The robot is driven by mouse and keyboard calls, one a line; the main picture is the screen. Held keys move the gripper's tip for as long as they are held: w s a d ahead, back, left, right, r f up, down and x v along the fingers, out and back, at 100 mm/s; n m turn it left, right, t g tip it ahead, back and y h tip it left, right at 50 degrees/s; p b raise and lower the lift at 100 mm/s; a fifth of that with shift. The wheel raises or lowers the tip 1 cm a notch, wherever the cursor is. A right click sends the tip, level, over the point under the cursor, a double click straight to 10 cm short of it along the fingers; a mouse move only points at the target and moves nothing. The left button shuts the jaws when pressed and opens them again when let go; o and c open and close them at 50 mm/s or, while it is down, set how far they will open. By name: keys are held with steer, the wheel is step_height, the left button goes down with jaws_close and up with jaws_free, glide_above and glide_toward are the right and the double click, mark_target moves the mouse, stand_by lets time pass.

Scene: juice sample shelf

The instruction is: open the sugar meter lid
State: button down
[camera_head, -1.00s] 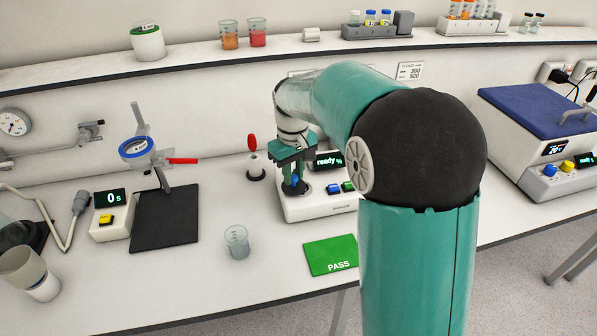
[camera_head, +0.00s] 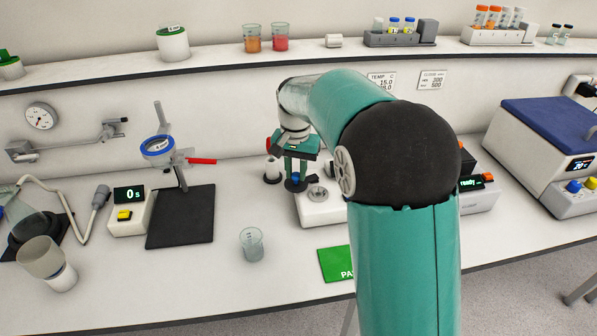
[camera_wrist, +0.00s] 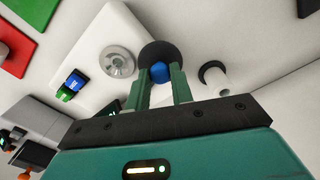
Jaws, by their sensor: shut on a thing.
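The sugar meter (camera_head: 325,212) is a white box on the bench, partly hidden behind my arm in the head view. Its round metal sample well (camera_head: 318,193) is uncovered, and it also shows in the wrist view (camera_wrist: 117,62). My gripper (camera_head: 294,180) is at the left edge of the meter, its fingers closed on the blue knob (camera_wrist: 158,70) of the lid. The dark round lid (camera_wrist: 155,48) lies beside the well, not over it. Whether the lid touches the meter is unclear. The meter's display is hidden in the head view.
A small stand (camera_head: 271,172) is just left of my gripper. A clear beaker (camera_head: 251,244) and a green card (camera_head: 335,264) are in front. A black mat (camera_head: 180,217) and a timer (camera_head: 128,212) lie left. A blue-topped machine (camera_head: 550,120) stands right.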

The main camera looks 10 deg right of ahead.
mark_target(296, 173)
steer(key=shift+w+m, duration=0.2)
steer(key=shift+m, duration=0.3)
steer(key=c, duration=1.2)
jaws_free()
steer(key=shift+r, duration=0.1)
step_height(296, 173, up, 14)
steer(key=shift+f, duration=0.2)
